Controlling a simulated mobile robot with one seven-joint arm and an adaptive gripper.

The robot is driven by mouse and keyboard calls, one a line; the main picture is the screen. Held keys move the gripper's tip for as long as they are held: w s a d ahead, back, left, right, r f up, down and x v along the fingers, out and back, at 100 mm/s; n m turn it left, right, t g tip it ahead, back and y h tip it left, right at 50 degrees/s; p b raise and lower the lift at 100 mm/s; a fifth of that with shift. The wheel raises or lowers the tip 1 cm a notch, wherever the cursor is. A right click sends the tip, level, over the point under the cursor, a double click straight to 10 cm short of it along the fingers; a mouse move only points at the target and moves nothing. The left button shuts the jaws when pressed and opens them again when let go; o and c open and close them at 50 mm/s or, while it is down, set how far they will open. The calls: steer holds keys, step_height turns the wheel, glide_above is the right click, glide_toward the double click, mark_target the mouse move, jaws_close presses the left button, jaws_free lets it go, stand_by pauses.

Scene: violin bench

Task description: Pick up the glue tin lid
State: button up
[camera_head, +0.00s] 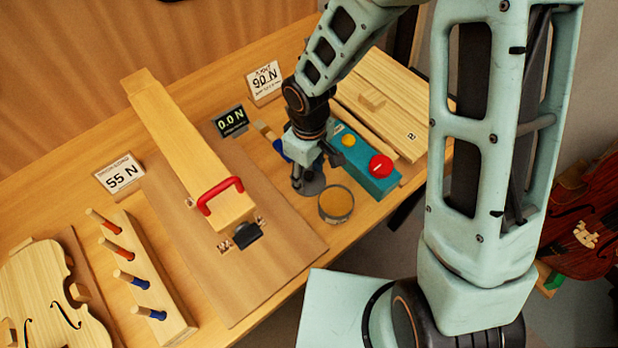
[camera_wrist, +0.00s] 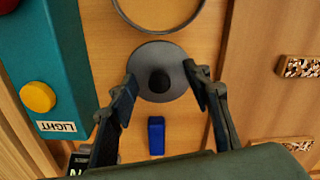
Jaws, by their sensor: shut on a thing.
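The glue tin lid is a dark grey disc with a black knob, seen in the wrist view (camera_wrist: 147,53) and partly behind my gripper in the head view (camera_head: 313,188). The gripper also shows in the head view (camera_head: 312,172). The open glue tin (camera_head: 336,204), with amber contents, stands just beside the lid. Its round rim shows at the top of the wrist view (camera_wrist: 160,32). Whether the lid touches the bench is hard to tell.
A teal button box (camera_head: 372,176) with red and yellow buttons stands close to the gripper. A blue item (camera_wrist: 156,136) lies near the lid. A 0.0 N display (camera_head: 230,121) and a board with a red-handled wooden piece (camera_head: 190,150) are to the left.

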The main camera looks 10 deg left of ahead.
steer(key=shift+s+d+f, duration=0.2)
steer(key=shift+f, duration=0.05)
